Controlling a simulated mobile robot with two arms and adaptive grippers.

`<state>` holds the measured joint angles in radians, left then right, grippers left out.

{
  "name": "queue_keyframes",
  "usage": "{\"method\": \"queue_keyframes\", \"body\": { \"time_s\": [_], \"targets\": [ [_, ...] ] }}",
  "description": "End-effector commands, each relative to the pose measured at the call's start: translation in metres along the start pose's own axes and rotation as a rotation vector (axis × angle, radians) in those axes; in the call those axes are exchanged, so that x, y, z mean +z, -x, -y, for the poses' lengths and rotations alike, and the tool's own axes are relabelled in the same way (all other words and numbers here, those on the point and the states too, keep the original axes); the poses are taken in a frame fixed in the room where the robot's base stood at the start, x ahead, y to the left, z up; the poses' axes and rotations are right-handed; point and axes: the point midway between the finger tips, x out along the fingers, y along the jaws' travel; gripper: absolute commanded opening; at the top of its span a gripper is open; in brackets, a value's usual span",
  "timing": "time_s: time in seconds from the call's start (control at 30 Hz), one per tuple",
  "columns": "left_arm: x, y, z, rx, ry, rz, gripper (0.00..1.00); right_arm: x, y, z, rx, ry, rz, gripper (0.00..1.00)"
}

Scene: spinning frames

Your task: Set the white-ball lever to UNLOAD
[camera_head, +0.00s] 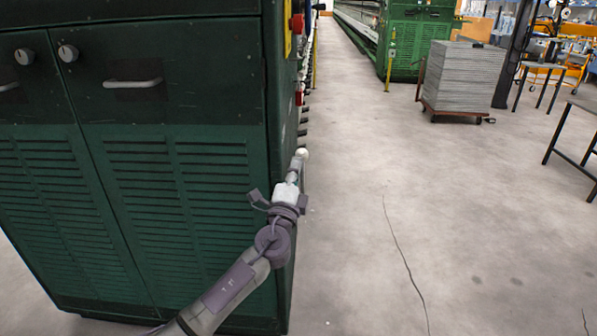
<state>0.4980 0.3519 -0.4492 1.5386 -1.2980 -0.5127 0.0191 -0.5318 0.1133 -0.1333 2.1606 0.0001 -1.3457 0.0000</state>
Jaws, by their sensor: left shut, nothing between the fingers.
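The white ball (303,154) of the lever shows at the right side of the green machine cabinet (190,110), low on its side face. My left gripper (297,160) is at the ball, with its fingertips just beside or touching it; I cannot tell which. The fingers are shut with nothing between them. The lever's rod is mostly hidden by my gripper and the cabinet edge. No UNLOAD marking can be read from here. My right gripper is not in view.
The cabinet's front has louvres, a handle (133,83) and round knobs (68,53). Red buttons (297,24) sit on its side edge. A stacked cart (462,78) and a table (590,140) stand at the right. The aisle floor (380,190) is clear.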

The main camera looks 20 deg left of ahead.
Motion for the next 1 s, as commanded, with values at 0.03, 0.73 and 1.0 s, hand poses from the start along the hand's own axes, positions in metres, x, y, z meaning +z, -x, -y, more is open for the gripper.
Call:
{"method": "queue_keyframes", "body": {
  "time_s": [0.03,0.73,1.0],
  "targets": [
    [0.002,0.001,-0.005,-0.001,0.001,0.000,0.00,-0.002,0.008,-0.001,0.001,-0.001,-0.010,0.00],
    [0.001,0.100,0.011,0.001,-0.001,0.000,0.00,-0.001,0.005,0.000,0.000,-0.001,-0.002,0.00],
    [0.002,0.099,0.010,0.000,0.000,0.002,0.00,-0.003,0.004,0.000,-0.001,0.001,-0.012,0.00]
  ]
}}
